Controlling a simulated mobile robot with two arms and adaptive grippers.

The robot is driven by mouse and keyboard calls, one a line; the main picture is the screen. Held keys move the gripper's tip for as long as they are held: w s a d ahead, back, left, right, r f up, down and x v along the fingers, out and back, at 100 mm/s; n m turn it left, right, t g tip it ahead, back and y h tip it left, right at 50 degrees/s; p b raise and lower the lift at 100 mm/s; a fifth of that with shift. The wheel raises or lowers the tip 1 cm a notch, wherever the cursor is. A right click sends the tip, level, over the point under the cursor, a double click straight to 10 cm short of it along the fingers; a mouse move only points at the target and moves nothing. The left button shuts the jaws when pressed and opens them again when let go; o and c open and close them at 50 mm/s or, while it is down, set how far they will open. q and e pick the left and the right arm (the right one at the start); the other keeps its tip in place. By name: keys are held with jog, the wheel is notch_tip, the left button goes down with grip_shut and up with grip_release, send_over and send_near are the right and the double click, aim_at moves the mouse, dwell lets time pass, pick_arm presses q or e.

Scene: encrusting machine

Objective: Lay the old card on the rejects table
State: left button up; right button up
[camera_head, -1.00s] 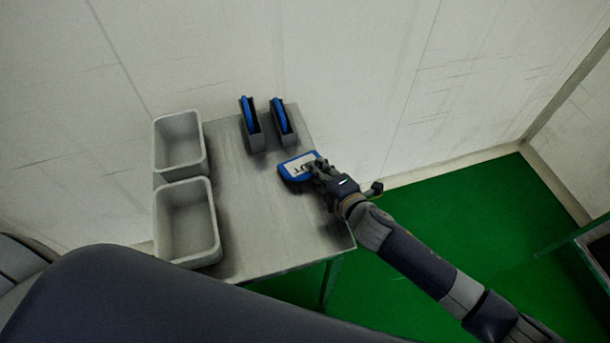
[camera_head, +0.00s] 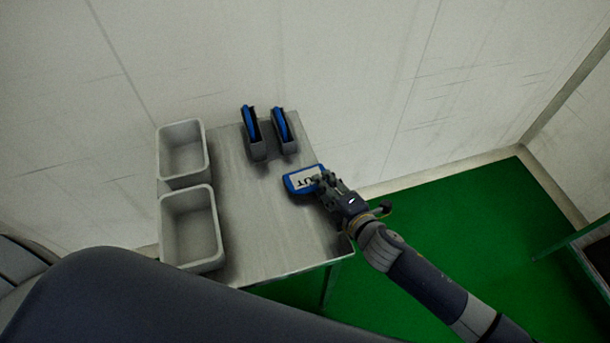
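The card (camera_head: 297,181) is a blue-edged plate with a white face and dark letters, partly hidden by my fingers. My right gripper (camera_head: 322,184) is shut on its right end. The card is over the right part of the metal rejects table (camera_head: 258,215); I cannot tell whether it touches the top. My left gripper is not in view.
Two grey bins (camera_head: 183,150) (camera_head: 191,228) stand along the table's left side. Two dark holders with blue cards (camera_head: 252,128) (camera_head: 282,128) stand at the back. The table's middle and front are clear. A wall rises behind; green floor lies right.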

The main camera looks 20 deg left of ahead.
jog(key=p+v, duration=0.1)
jog(key=v, duration=0.2)
jog(key=shift+d+r+p, duration=0.1)
jog(key=shift+r+p, duration=0.05)
jog(key=shift+p, duration=0.15)
jog(key=shift+s+d, duration=0.25)
jog(key=shift+s, duration=0.15)
jog(key=shift+r+p, duration=0.5)
jog(key=shift+p, duration=0.1)
notch_tip(320, 180, up, 6)
jog(key=s+d+p, duration=0.2)
jog(key=p, duration=0.4)
